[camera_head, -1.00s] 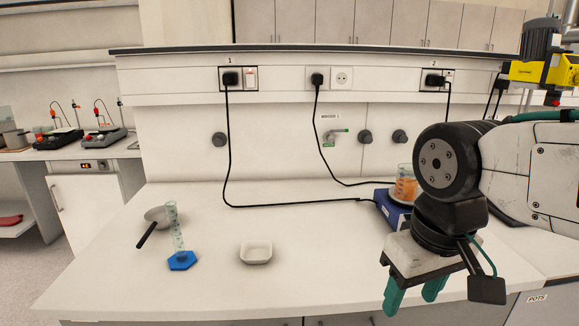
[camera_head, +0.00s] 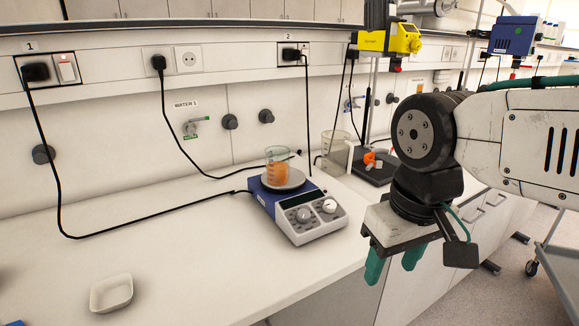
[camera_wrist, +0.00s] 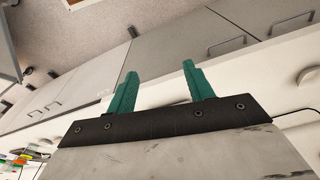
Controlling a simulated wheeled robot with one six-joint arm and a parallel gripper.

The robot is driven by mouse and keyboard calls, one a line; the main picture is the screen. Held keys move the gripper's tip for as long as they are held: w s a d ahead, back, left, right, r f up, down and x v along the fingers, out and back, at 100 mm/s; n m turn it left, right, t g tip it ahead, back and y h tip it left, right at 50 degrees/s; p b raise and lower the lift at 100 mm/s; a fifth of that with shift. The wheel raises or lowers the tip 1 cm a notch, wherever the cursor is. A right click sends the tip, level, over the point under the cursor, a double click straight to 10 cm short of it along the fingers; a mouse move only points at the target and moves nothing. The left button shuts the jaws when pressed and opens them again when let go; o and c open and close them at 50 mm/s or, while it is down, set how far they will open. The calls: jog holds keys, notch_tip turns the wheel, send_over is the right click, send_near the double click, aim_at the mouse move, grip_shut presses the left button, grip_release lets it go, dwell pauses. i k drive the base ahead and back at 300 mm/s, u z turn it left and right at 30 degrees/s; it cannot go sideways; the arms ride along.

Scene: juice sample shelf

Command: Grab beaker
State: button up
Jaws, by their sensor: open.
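A glass beaker (camera_head: 276,166) with orange liquid stands upright on the round plate of a blue and white hotplate (camera_head: 300,212), near the middle of the head view. My gripper (camera_head: 393,268) is to the right of and nearer than the hotplate, past the counter's front edge, pointing down. Its two green fingers are apart with nothing between them. In the wrist view my gripper (camera_wrist: 160,82) is open and empty, with cabinet fronts and floor beyond it. The beaker does not show in the wrist view.
A white dish (camera_head: 111,293) sits on the counter at the front left. Black cables run along the counter behind the hotplate. A larger glass beaker (camera_head: 335,150) and a yellow stirrer (camera_head: 388,38) are behind at right.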

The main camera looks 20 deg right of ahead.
aim_at(277, 157)
jog(key=z, duration=2.65)
jog(key=k, duration=1.55)
jog(key=u, duration=1.85)
jog(key=i, duration=0.5)
jog(key=z, duration=0.05)
